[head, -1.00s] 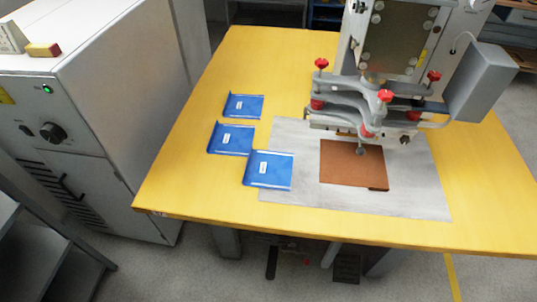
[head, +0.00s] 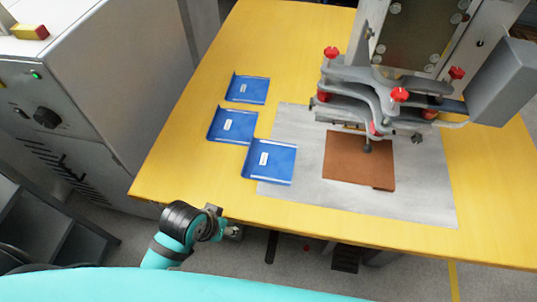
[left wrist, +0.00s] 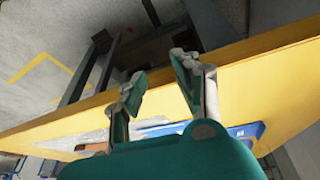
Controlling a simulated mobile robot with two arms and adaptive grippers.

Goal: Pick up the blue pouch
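Three flat blue pouches with white labels lie on the yellow table in the head view: a far pouch (head: 247,90), a middle pouch (head: 231,126) and a near pouch (head: 269,163). The near pouch overlaps the left edge of a grey mat. My left gripper (head: 231,231) is at the table's front edge, below and left of the near pouch, apart from all three. In the left wrist view its two fingers (left wrist: 157,82) are spread with nothing between them. Blue pouch parts (left wrist: 246,131) show behind the gripper there, partly hidden. My right gripper is not in view.
A welding press with red knobs (head: 399,94) stands over the grey mat (head: 420,200) and a brown plate (head: 358,160). A grey cabinet (head: 90,100) stands left of the yellow table (head: 190,185). The table left of the pouches is clear.

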